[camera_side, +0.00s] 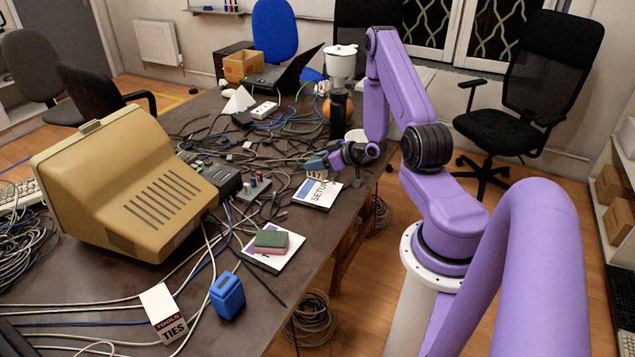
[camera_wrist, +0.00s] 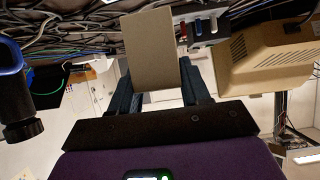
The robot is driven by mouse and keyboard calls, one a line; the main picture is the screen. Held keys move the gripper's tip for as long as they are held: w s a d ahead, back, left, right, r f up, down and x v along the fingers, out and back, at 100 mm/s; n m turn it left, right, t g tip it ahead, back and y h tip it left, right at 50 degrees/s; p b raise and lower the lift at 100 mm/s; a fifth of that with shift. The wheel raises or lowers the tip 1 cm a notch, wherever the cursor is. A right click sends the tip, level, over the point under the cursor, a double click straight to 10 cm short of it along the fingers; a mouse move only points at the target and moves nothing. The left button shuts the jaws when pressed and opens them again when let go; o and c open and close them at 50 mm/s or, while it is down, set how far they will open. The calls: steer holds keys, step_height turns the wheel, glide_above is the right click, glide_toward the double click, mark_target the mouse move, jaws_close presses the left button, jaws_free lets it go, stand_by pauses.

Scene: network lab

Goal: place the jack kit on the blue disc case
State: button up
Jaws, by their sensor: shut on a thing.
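The blue disc case (camera_side: 322,197), a flat white case with a blue strip and the word SETUP, lies near the table's right edge. My gripper (camera_side: 322,163) is low over the table just behind the case in the side view. It is shut on the jack kit, which shows as a plain tan panel (camera_wrist: 148,50) between my dark fingers in the wrist view. In the side view the kit is small and partly hidden by my gripper. I cannot tell whether it touches the case.
A beige monitor (camera_side: 120,190) and cable tangles fill the left and middle. A sponge (camera_side: 271,241) lies on another case (camera_side: 290,255) in front. A blue device (camera_side: 227,296) and a TIES box (camera_side: 163,313) stand nearer. A dark grinder-like appliance (camera_side: 340,105) stands behind my gripper.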

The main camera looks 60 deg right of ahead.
mark_target(325, 176)
steer(key=shift+f, duration=2.8)
steer(key=shift+f, duration=0.1)
steer(key=o, duration=1.1)
